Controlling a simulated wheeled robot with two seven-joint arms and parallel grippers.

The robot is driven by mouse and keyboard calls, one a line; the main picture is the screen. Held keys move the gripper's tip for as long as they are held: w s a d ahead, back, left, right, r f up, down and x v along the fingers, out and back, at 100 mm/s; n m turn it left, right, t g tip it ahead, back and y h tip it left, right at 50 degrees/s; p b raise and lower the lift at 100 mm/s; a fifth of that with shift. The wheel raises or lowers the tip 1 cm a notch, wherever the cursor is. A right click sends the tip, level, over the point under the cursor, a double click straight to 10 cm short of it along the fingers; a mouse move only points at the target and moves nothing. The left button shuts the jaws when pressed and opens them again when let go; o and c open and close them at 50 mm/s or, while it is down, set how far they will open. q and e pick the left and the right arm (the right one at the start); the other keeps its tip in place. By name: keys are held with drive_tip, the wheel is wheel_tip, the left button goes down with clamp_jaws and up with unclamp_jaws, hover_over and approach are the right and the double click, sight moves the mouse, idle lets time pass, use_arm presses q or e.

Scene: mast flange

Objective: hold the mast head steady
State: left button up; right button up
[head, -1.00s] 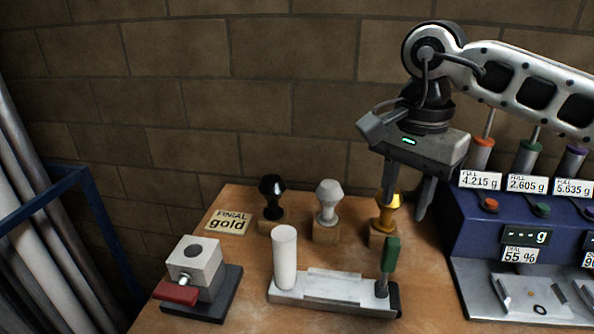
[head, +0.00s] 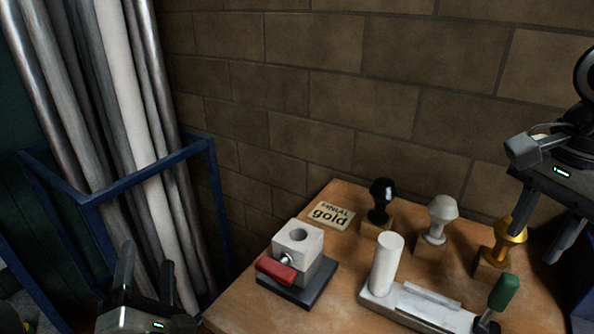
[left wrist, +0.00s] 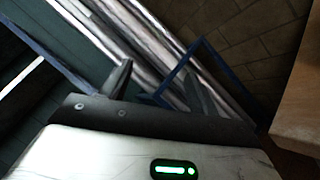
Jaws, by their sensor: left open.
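I cannot tell any thing apart as the mast head. Long white and grey poles (head: 112,100) lean in a blue frame (head: 150,172) at the left. My left gripper (head: 147,277) is low in front of them, open and empty; its fingers also show in the left wrist view (left wrist: 158,78), with the poles beyond. My right gripper (head: 541,228) is at the right edge, fingers apart. Its left finger overlaps the gold finial (head: 510,230); contact cannot be told. A black finial (head: 381,200) and a white finial (head: 440,215) stand on wooden blocks beside it.
A grey block with a hole (head: 298,240) and a red handle (head: 275,270) sits on a dark base on the wooden table (head: 240,306). A white cylinder (head: 385,265) and a green-handled tool (head: 502,293) stand on a pale tray.

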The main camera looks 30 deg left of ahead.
use_arm(q)
drive_tip(key=w+d+r+m+t+h, duration=0.25)
drive_tip(key=w+d+m+h, duration=0.25)
drive_tip(key=w+d+h, duration=0.5)
drive_tip(key=w+d+r+m+t+h, duration=0.2)
drive_tip(key=w+d+m+t+h, duration=0.4)
drive_tip(key=d+h, duration=0.55)
drive_tip(key=w+d+m+g+h, duration=0.2)
drive_tip(key=d+m+g+h, duration=0.2)
drive_tip(key=d+m+g, duration=0.45)
drive_tip(key=w+d+m+g+h, duration=0.2)
drive_tip(key=d+m+g+h, duration=0.3)
drive_tip(key=d+g, duration=0.7)
wheel_tip(320, 180, up, 7)
drive_tip(key=m+g+y, duration=0.3)
drive_tip(key=m+y, duration=0.1)
drive_tip(key=y, duration=1.2)
hover_over(387, 260)
drive_tip(key=w, duration=0.2)
drive_tip(key=f, duration=1.4)
drive_tip(key=shift+s+a+f, duration=0.1)
drive_tip(key=shift+s+f, duration=0.1)
drive_tip(key=shift+f, duration=0.2)
